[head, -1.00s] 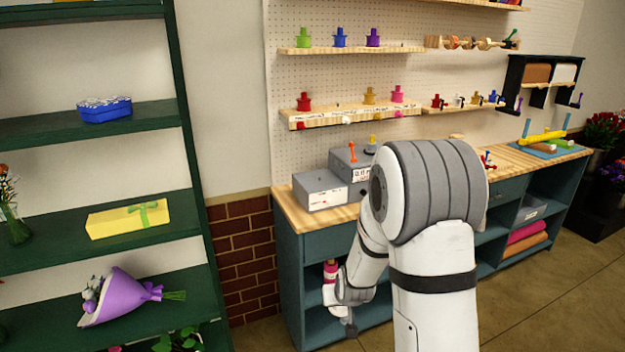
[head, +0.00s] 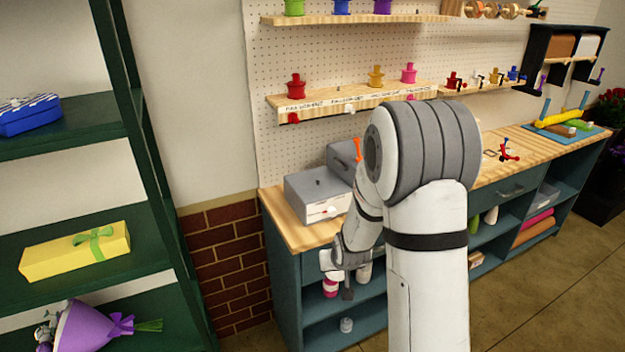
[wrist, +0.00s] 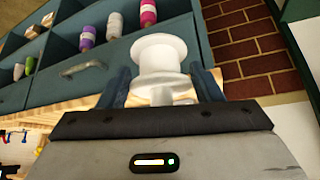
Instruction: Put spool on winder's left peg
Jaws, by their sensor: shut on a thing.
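A white spool (wrist: 160,55) sits between the two dark blue fingers of my gripper (wrist: 162,82) in the wrist view. The gripper is shut on it and holds it in front of the blue-green cabinet. In the head view my gripper (head: 346,280) is low by the cabinet's left end, partly hidden by my own arm, and the spool is hard to make out. I cannot tell which thing is the winder.
The wooden bench top (head: 290,232) runs right above open shelves with several bottle-shaped spools, such as a pink one (head: 330,288). A pegboard shelf (head: 350,101) with coloured spools hangs above. A green rack (head: 150,120) stands at left. A blue tray (head: 570,135) lies far right.

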